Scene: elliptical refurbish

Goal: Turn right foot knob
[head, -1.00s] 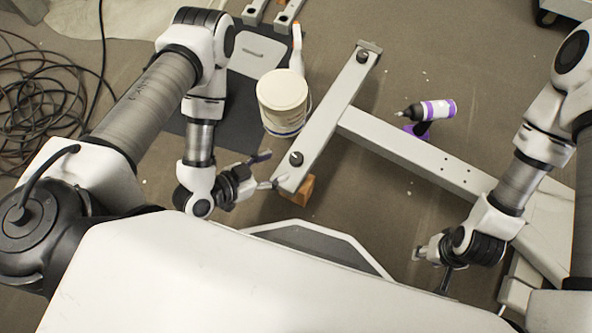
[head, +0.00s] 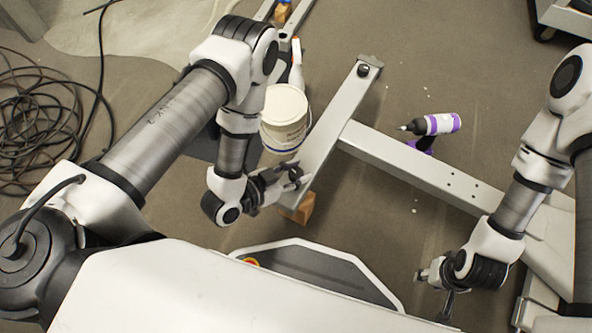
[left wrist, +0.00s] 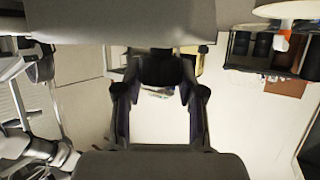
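A grey foot bar (head: 330,122) has a black knob (head: 295,173) at its near end and another black knob (head: 363,71) at its far end. My left gripper (head: 293,174) is at the near knob, its fingers spread to either side of it. In the left wrist view the dark knob (left wrist: 160,70) shows between the fingertips, against the pale bar (left wrist: 120,22). I cannot tell whether the fingers touch it. My right gripper (head: 434,290) is open and empty at the lower right, away from both knobs.
A wooden block (head: 299,207) is under the bar's near end. A white bucket (head: 284,112) and a spray bottle (head: 296,66) stand left of the bar. Black cable (head: 40,130) lies left.

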